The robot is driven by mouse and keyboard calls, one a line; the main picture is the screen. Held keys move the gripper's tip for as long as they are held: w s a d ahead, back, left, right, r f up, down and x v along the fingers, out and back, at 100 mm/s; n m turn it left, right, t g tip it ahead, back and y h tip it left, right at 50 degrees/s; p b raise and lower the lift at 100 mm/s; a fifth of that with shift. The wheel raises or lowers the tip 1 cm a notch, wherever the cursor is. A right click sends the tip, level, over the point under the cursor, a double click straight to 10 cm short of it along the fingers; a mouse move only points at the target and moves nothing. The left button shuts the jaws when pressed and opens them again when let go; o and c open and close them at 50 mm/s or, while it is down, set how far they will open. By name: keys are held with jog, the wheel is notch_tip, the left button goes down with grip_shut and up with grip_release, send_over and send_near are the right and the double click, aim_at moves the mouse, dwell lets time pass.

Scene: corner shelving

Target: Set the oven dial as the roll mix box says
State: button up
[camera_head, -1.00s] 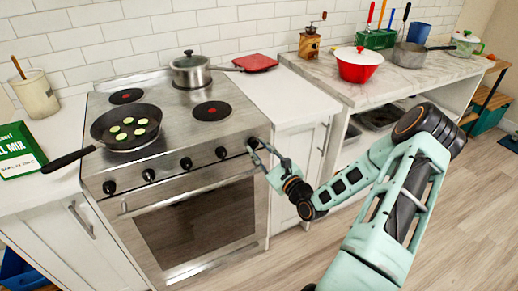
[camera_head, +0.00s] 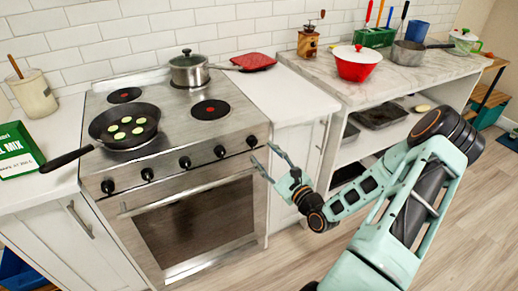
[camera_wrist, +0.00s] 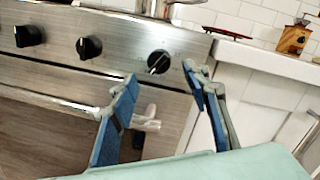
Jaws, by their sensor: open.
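The roll mix box (camera_head: 17,150) is green and white and stands at the left edge of the head view, partly cut off. "MIX" is readable; the small line below starts like "BAKE AT", its number unclear. The steel oven (camera_head: 196,222) has a row of several black dials. The rightmost dial (camera_head: 251,141) also shows in the wrist view (camera_wrist: 158,62); its pale mark slants, while its neighbours' marks look nearly upright. Which dial is the oven's is not labelled visibly. My gripper (camera_head: 262,154) is open and empty, apart from the rightmost dial, with its fingers (camera_wrist: 160,73) pointing towards it.
A frying pan (camera_head: 110,134) with green slices sits on the stove, its handle over the left counter. A lidded pot (camera_head: 189,73) is at the back. The oven door handle (camera_head: 188,192) juts out below the dials. A red-and-white pot (camera_head: 356,66) stands on the right counter.

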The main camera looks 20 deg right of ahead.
jog(key=s+d, duration=0.1)
jog(key=s, duration=0.6)
jog(key=shift+f, duration=0.15)
